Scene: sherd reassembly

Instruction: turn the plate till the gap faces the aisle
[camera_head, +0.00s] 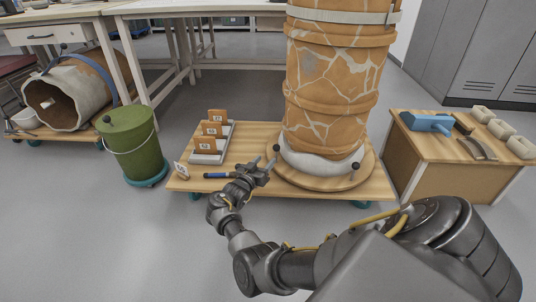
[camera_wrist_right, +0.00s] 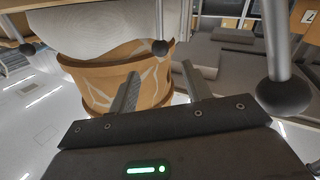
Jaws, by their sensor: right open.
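The plate (camera_head: 320,181) is a round wooden disc on the low wooden platform. A tall orange jar with pale crack lines (camera_head: 335,85) stands upright on it in a white base (camera_head: 310,165). Posts with black knobs rise around the base; one knob (camera_head: 276,147) is close to my right gripper (camera_head: 265,167). A grey patch shows high on the jar, but I cannot tell whether it is the gap. My right gripper is open and empty at the plate's left edge. In the right wrist view its fingers (camera_wrist_right: 160,88) are apart, with knobs (camera_wrist_right: 160,47) around. My left gripper is out of view.
A grey rack with orange sherds (camera_head: 208,157) and a blue marker (camera_head: 218,175) lie left on the platform. A green bucket (camera_head: 135,150) stands farther left. A wooden cabinet with tools (camera_head: 430,165) stands right. Floor in front is clear apart from my arm.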

